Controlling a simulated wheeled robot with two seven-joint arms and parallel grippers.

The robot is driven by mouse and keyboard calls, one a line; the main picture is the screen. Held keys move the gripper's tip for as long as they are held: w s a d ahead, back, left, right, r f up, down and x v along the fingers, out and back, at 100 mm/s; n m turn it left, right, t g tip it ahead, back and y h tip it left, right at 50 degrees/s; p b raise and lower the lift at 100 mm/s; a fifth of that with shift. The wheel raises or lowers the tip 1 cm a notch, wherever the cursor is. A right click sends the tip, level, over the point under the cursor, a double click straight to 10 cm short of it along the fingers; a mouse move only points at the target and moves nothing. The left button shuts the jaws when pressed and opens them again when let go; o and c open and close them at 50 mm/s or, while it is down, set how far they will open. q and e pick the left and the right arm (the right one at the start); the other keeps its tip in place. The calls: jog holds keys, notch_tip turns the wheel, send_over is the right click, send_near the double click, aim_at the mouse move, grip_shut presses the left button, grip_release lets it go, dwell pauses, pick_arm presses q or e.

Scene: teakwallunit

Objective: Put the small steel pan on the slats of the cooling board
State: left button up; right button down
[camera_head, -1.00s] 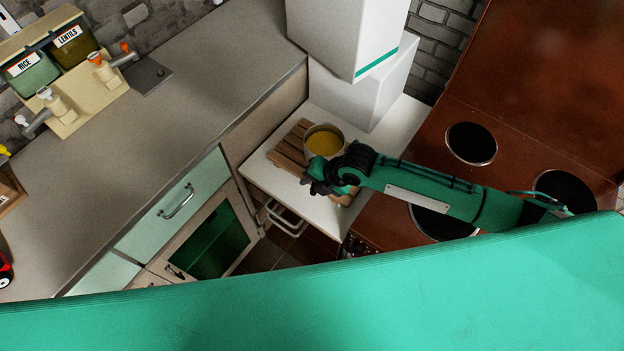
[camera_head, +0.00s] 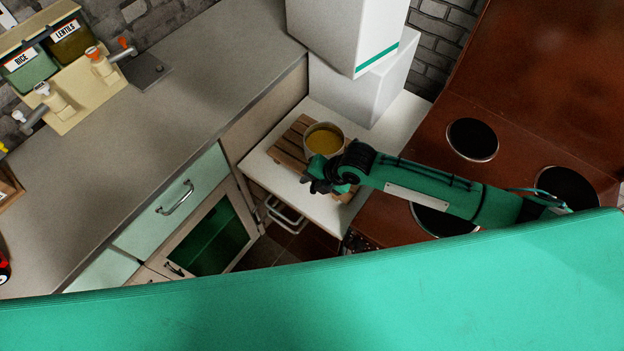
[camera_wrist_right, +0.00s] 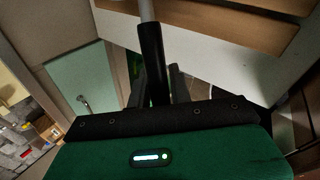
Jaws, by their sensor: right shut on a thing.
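The small steel pan (camera_head: 337,149), with yellow content inside, is at the wooden slatted cooling board (camera_head: 290,147) on the white counter. It covers part of the slats; I cannot tell whether it rests on them or hangs just above. My right gripper (camera_head: 318,180) is in front of the pan, shut on its handle. In the right wrist view the handle (camera_wrist_right: 151,45), a dark grip with a grey rod, rises from between the dark fingers (camera_wrist_right: 163,90). The board's slats (camera_wrist_right: 235,12) show there at the upper right. The pan's bowl is out of that view. My left gripper is not in view.
A white box-shaped hood (camera_head: 365,85) stands right behind the pan. The brown hob (camera_head: 520,150) with dark round plates lies to the right, under my right arm. Left is a long grey counter (camera_head: 200,95) with rice and lentil dispensers (camera_head: 75,75).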

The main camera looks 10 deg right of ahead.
jog(key=shift+f, duration=0.2)
jog(key=c, duration=1.2)
grip_release()
jog(key=shift+c, duration=0.2)
jog(key=shift+o, duration=0.3)
jog(key=shift+s+f, duration=0.1)
jog(key=shift+f, duration=0.05)
jog(key=b+v, duration=0.3)
jog(key=v, duration=1.1)
jog(key=shift+a, duration=0.15)
